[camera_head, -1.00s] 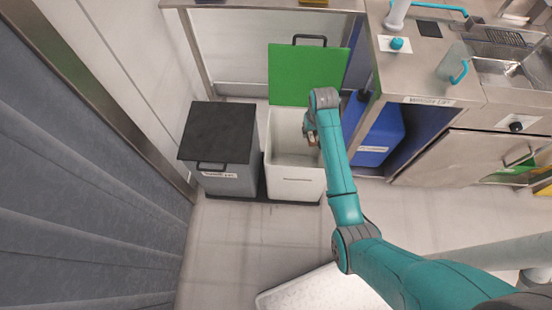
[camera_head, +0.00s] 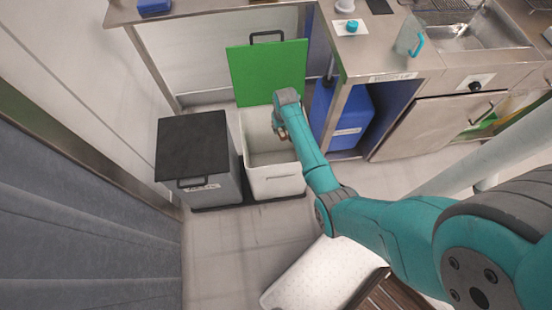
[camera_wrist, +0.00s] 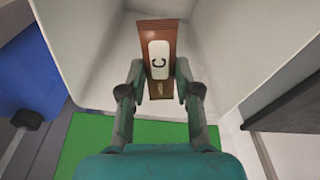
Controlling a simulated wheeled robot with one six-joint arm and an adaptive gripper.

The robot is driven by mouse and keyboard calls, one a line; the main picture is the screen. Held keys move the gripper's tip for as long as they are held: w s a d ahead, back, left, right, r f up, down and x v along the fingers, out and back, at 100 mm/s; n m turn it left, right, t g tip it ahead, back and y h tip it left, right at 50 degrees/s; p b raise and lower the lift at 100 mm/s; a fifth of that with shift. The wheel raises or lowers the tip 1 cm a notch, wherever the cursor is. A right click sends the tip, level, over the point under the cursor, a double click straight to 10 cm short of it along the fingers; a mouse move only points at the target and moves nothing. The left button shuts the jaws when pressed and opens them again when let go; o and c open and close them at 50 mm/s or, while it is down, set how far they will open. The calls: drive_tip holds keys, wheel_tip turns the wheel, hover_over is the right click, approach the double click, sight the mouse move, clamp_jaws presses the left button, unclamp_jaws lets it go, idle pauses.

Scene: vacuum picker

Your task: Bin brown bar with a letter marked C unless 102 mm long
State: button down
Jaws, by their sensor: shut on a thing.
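A brown bar (camera_wrist: 158,28) with a white label bearing a dark letter C shows in the wrist view, held between the two fingers of my gripper (camera_wrist: 160,82). The bar's length cannot be read from the frames. My gripper (camera_head: 280,134) is over the opening of a white bin (camera_head: 278,185) with its green lid (camera_head: 268,72) raised. In the wrist view the bin's pale inner walls (camera_wrist: 220,45) surround the bar. In the head view the bar is too small and partly hidden to read.
A grey bin (camera_head: 215,180) with a closed dark lid (camera_head: 190,143) stands left of the white bin. A blue container (camera_head: 350,125) stands under the steel counter (camera_head: 370,55) at right.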

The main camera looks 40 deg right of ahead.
drive_tip(key=shift+f, duration=0.45)
drive_tip(key=c, duration=0.7)
unclamp_jaws()
drive_tip(key=r, duration=0.4)
drive_tip(key=s+r, duration=0.1)
drive_tip(key=r, duration=0.6)
drive_tip(key=shift+s+a+r, duration=0.25)
drive_tip(key=shift+s+r, duration=0.1)
drive_tip(key=shift+r, duration=0.05)
